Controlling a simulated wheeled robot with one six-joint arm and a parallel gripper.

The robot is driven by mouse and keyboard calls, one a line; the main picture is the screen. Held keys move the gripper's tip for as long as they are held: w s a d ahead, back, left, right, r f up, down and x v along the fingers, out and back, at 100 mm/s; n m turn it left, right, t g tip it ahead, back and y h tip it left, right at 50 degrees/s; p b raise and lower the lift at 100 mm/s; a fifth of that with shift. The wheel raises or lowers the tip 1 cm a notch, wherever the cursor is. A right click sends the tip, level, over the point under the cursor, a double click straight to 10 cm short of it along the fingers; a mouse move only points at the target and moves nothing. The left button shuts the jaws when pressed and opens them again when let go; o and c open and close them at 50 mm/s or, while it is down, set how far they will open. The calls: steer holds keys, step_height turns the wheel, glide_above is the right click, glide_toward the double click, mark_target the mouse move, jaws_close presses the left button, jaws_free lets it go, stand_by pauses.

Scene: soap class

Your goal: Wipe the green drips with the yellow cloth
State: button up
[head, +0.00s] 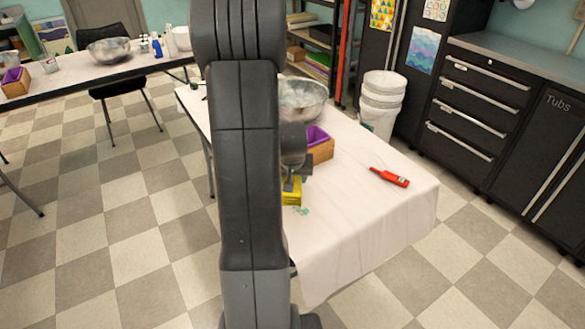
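My gripper (294,183) points down over the table (375,235), partly hidden behind my own arm. The yellow cloth (292,198) is directly below the gripper, a folded block at the table's near-left part. The gripper meets or overlaps the cloth's top in the picture, but I cannot tell whether its fingers are shut on it. Green drips (302,211) show as a small patch on the table just in front of the cloth's lower right edge. My arm may hide more of the cloth and drips on the left.
A wooden box with a purple lining (319,146) stands just behind the gripper. A metal bowl (303,98) is farther back. A red tool (389,177) lies to the right. White buckets (380,104) stand beyond the table.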

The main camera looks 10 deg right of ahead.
steer(key=shift+r+p, duration=0.45)
steer(key=shift+r, duration=0.5)
steer(key=shift+d+f+b, duration=0.1)
steer(key=shift+f+b, duration=0.1)
steer(key=shift+b, duration=0.65)
